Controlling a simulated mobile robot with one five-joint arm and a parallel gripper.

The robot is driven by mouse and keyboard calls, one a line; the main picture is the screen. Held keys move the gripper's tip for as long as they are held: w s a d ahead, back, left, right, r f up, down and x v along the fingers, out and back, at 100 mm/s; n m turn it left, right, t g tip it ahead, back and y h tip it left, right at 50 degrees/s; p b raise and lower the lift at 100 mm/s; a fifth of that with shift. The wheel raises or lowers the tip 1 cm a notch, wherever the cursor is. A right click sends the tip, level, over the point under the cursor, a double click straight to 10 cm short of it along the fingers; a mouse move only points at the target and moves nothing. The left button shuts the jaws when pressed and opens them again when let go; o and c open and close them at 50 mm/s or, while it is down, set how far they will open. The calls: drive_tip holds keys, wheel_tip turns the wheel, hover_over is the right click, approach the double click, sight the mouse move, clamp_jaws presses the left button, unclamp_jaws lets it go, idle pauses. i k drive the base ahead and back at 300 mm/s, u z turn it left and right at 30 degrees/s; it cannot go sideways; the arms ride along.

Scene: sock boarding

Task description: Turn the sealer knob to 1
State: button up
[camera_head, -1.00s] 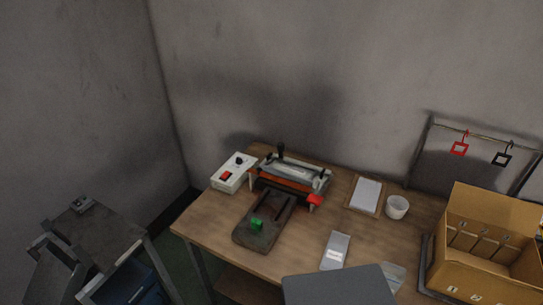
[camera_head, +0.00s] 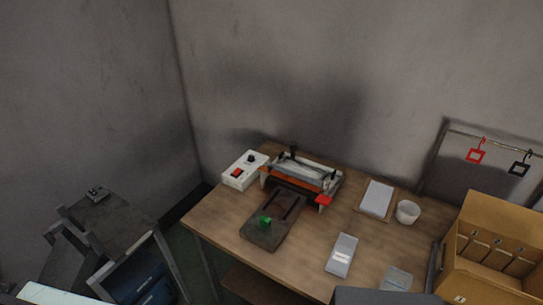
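The sealer's white control box (camera_head: 244,171) stands at the back left of the wooden table. It carries a black knob (camera_head: 251,158) at its far end and a red switch (camera_head: 237,173) nearer me. The knob's setting is too small to read. The sealer (camera_head: 303,173), with an orange-red strip along its front, stands just right of the box. My gripper is not in view.
A dark sled with a green block (camera_head: 265,222) lies before the sealer. A clipboard (camera_head: 377,198), white cup (camera_head: 408,212) and grey packet (camera_head: 342,255) lie to the right. A cardboard box (camera_head: 490,250) stands far right. A grey cart (camera_head: 110,225) stands left. The table's front left is clear.

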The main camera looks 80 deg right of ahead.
sight(250, 158)
drive_tip(key=z, duration=0.45)
drive_tip(key=i, duration=1)
drive_tip(key=u, duration=0.05)
